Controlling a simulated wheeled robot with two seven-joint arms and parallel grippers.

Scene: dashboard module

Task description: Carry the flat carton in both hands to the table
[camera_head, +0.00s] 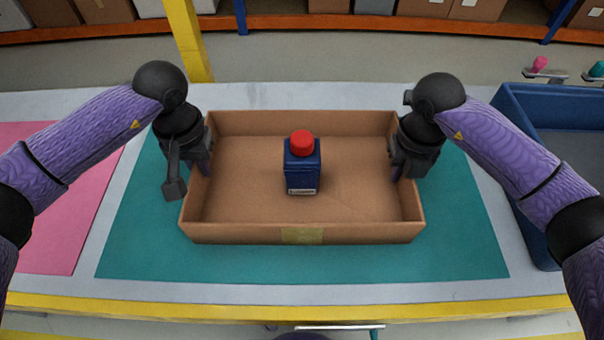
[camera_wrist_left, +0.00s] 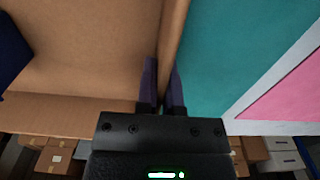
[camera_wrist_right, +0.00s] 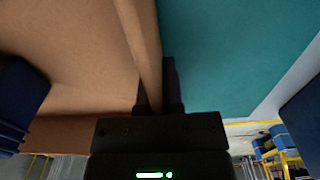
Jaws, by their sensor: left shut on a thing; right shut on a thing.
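The flat carton (camera_head: 240,234) is an open, shallow brown box over a teal mat on the table (camera_head: 110,100). A dark blue bottle with a red cap (camera_head: 302,165) stands upright inside it, near the middle. My left gripper (camera_head: 204,168) is shut on the carton's left wall; in the left wrist view its fingers (camera_wrist_left: 162,88) straddle that wall (camera_wrist_left: 172,35). My right gripper (camera_head: 398,168) is shut on the right wall; in the right wrist view its fingers (camera_wrist_right: 158,88) straddle it too. I cannot tell whether the carton's bottom touches the mat.
The teal mat (camera_head: 130,245) extends around the carton. A pink mat (camera_head: 60,225) lies at the left. A blue bin (camera_head: 530,110) stands at the right. A yellow post (camera_head: 188,40) rises behind the table. Shelves with boxes (camera_head: 470,8) are further back.

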